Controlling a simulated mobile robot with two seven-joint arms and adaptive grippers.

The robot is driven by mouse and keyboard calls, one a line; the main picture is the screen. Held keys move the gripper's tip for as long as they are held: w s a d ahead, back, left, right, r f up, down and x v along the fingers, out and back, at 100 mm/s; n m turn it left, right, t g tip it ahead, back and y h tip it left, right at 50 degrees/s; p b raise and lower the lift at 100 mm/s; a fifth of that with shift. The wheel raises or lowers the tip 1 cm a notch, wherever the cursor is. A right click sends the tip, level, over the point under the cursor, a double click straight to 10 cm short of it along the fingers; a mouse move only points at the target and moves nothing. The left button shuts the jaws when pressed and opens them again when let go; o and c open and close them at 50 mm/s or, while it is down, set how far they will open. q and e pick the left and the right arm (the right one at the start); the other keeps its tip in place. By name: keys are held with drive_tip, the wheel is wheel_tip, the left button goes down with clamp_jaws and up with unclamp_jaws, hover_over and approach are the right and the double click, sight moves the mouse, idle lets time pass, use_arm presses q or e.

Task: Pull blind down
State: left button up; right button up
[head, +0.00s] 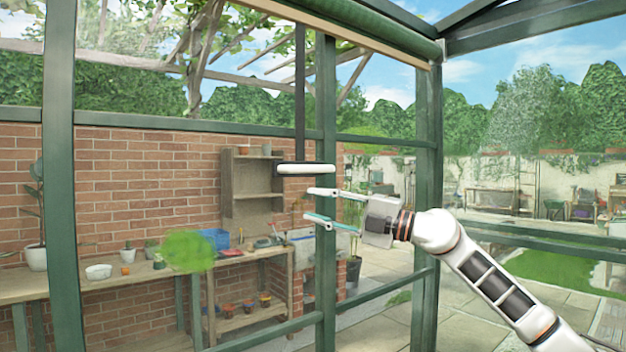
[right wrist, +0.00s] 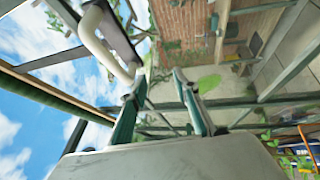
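The blind (head: 385,28) is rolled up along the top of the green frame, with a pale lower edge. A dark strap (head: 300,95) hangs straight down from it to a white bar handle (head: 306,169). My right gripper (head: 312,205) is open and empty, its fingers pointing left, just below the handle and apart from it in the head view. In the right wrist view the open fingers (right wrist: 160,76) show, with the white handle (right wrist: 97,42) beside the left finger; whether they touch there I cannot tell. My left gripper is not in view.
A green upright post (head: 326,260) stands close behind the handle and my right gripper. A wooden potting bench (head: 30,288) with pots, a blue crate (head: 216,239) and a wall shelf (head: 250,185) stand against the brick wall. Space around the handle looks free.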

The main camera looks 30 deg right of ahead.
drive_tip(key=h, duration=0.1)
approach(317, 168)
drive_tip(key=x, duration=0.3)
drive_tip(key=shift+t+h, duration=0.4)
drive_tip(key=shift+t, duration=0.1)
drive_tip(key=p+x, duration=0.2)
drive_tip(key=x, duration=0.4)
drive_tip(key=shift+w+a+f, duration=0.1)
drive_tip(key=shift+w+a, duration=0.15)
drive_tip(key=shift+a, duration=0.1)
drive_tip(key=shift+w+a+p, duration=0.3)
drive_tip(key=shift+w+p, duration=0.05)
drive_tip(key=shift+w, duration=0.25)
drive_tip(key=shift+f, duration=0.1)
clamp_jaws()
